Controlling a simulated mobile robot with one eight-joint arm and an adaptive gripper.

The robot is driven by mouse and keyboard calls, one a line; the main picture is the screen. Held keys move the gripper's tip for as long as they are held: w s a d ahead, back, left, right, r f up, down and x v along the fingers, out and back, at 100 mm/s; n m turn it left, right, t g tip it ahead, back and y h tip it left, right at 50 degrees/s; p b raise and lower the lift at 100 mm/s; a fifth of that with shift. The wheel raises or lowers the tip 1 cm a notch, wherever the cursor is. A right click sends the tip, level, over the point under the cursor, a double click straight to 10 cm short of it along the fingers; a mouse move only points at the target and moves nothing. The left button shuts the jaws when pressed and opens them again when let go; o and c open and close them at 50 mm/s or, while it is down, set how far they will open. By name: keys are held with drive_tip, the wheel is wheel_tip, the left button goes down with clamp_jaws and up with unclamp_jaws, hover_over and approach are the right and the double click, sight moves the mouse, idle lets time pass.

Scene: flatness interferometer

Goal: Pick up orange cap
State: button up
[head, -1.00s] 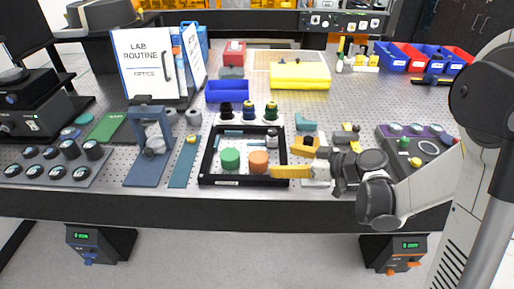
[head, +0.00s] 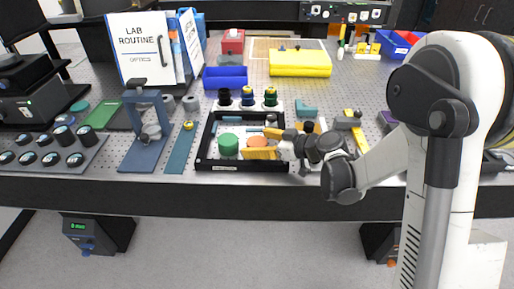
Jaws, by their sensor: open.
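The orange cap (head: 257,140) is a short round piece in the black tray (head: 240,167), right of a green cap (head: 228,144). My gripper (head: 254,143) has yellow fingers and reaches in from the right over the tray. It is open, with one finger in front of the orange cap and the other behind it in the picture. The near finger hides the lower part of the cap. I cannot tell whether the fingers touch the cap or how high they are above the tray floor.
Several dark bottles with coloured tops (head: 247,97) stand behind the tray. A blue stand (head: 146,135) and a teal strip (head: 181,148) lie to its left. A blue bin (head: 225,78) and a yellow box (head: 300,63) are farther back. The bench's front edge is close below the tray.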

drive_tip(key=c, duration=1)
drive_tip(key=shift+c, duration=0.2)
drive_tip(key=shift+r, duration=0.15)
